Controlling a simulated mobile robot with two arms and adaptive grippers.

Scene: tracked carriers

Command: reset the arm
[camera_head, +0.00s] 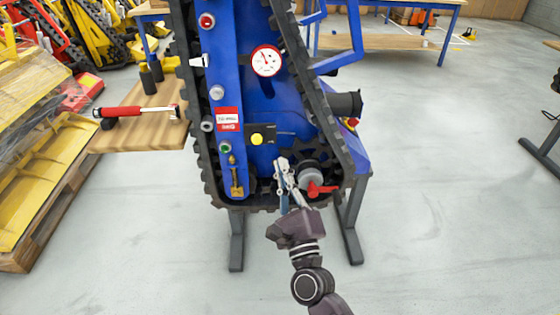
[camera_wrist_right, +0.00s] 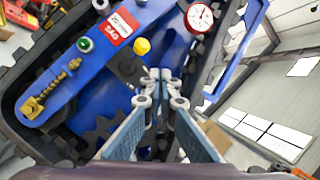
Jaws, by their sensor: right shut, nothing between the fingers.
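My right gripper (camera_head: 283,164) is shut and empty in front of the lower part of a blue tracked carrier (camera_head: 265,95). In the right wrist view its fingertips (camera_wrist_right: 160,76) meet in front of the blue panel. A red-handled valve (camera_head: 318,189) sits just right of the fingers in the head view. A yellow button (camera_head: 257,139) is above and left of them. I cannot tell whether the fingers touch the carrier. My left gripper is not in view.
A pallet (camera_head: 50,190) with yellow parts stands at far left. A blue-legged workbench (camera_head: 380,42) is behind. The floor at right (camera_head: 450,190) is mostly clear.

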